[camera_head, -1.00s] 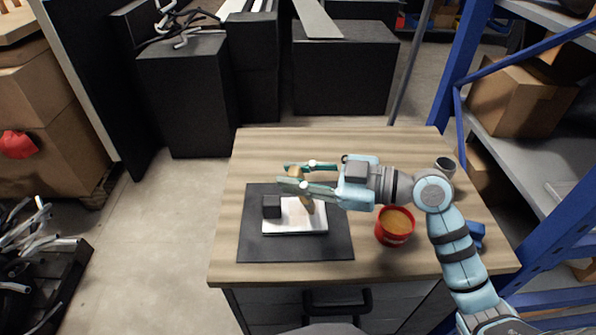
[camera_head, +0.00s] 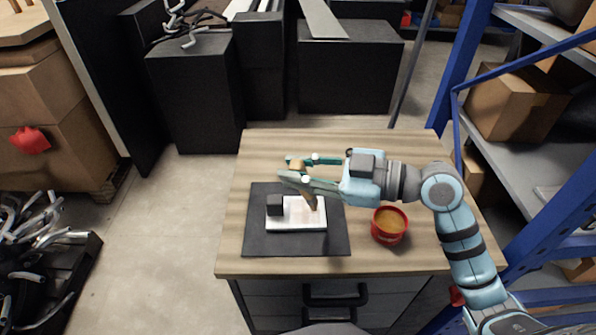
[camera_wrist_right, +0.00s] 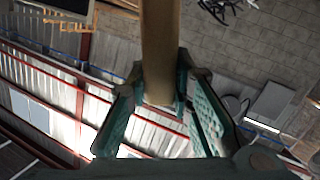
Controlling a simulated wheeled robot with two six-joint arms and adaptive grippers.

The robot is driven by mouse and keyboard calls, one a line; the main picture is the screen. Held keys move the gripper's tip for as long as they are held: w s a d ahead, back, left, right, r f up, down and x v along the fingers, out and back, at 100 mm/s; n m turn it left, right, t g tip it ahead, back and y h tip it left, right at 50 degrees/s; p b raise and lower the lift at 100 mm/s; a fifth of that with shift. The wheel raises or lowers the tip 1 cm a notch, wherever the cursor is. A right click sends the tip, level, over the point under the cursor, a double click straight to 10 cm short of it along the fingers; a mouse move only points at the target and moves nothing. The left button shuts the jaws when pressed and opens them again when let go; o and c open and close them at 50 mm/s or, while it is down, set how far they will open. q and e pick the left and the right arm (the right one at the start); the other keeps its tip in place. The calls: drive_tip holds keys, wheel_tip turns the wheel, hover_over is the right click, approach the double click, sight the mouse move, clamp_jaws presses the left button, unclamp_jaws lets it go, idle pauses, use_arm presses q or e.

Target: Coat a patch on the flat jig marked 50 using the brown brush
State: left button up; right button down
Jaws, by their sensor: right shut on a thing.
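My right gripper (camera_head: 304,171) is shut on the brown brush (camera_head: 297,166), which it holds tilted over the flat jig. The brush handle (camera_wrist_right: 160,45) also shows between the fingers in the right wrist view. The jig is a white plate (camera_head: 284,227) with a black block (camera_head: 275,205) at its left end. The brush's lower end is over the right part of the plate; I cannot tell whether it touches. A pale brownish tint shows on the plate beside the brush. No number 50 is legible. My left gripper is not in view.
The jig lies on a dark mat (camera_head: 262,243) on a wooden table (camera_head: 370,262). A red pot (camera_head: 389,226) with orange-brown contents stands right of the mat, close to my arm. Blue shelving (camera_head: 545,258) borders the right side. The table's left front is clear.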

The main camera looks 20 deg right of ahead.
wheel_tip(320, 180, up, 2)
drive_tip(key=shift+r+p, duration=0.2)
drive_tip(key=shift+p, duration=0.45)
idle(0.3)
